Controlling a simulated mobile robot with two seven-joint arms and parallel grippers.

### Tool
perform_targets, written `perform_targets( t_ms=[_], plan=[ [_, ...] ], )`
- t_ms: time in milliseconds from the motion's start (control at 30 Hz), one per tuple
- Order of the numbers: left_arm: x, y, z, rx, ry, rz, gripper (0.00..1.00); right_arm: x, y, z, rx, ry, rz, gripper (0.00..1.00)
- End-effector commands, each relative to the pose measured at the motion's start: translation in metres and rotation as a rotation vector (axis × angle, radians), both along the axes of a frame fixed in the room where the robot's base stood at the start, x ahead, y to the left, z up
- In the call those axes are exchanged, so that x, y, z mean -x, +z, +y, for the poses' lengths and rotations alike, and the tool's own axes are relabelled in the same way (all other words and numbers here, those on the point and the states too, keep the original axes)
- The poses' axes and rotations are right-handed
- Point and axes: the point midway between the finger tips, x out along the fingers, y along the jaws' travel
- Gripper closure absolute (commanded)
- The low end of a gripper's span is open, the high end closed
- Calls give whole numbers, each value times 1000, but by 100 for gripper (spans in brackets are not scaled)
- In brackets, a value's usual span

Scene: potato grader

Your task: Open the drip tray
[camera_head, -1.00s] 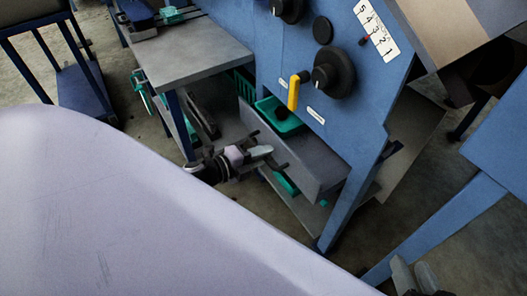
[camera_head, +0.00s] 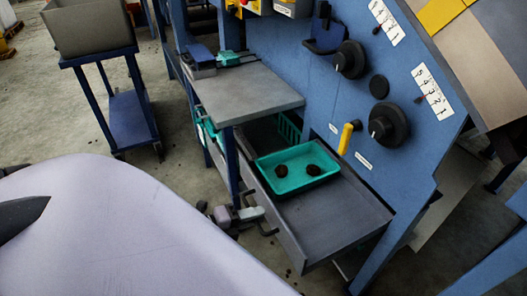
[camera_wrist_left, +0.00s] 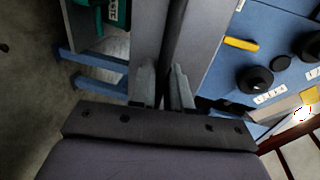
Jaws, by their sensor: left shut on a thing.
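The drip tray (camera_head: 335,215) is a dark grey drawer under the blue machine. It stands well out, and its inside shows. A teal basket (camera_head: 322,182) with two dark lumps sits in it towards the back. My left gripper (camera_head: 254,213) is at the bar handle (camera_head: 268,231) on the tray's front and is shut on it. In the left wrist view, the two fingers (camera_wrist_left: 165,90) stand on either side of a dark narrow part; the handle itself is hard to make out there. My right gripper is not in view.
A grey side table (camera_head: 245,92) on blue legs stands just left of the tray. The machine panel above has black knobs and a yellow lever (camera_head: 346,138). A blue trolley (camera_head: 128,115) with a grey bin stands farther left. Open concrete floor lies between.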

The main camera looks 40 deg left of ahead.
Motion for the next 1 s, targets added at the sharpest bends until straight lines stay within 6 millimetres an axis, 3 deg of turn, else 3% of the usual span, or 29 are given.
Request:
perform_targets(
  t_ms=[500,533,567,867,1000],
  plan=[
    [7,0,3,1,-1,0,100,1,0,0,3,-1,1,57],
    [7,0,3,1,-1,0,80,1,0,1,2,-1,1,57],
    [7,0,3,1,-1,0,71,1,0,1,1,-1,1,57],
    [8,0,3,0,0,0,71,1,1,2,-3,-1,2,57],
    [17,3,7,1,1,3,71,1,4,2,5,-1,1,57]
  ],
)
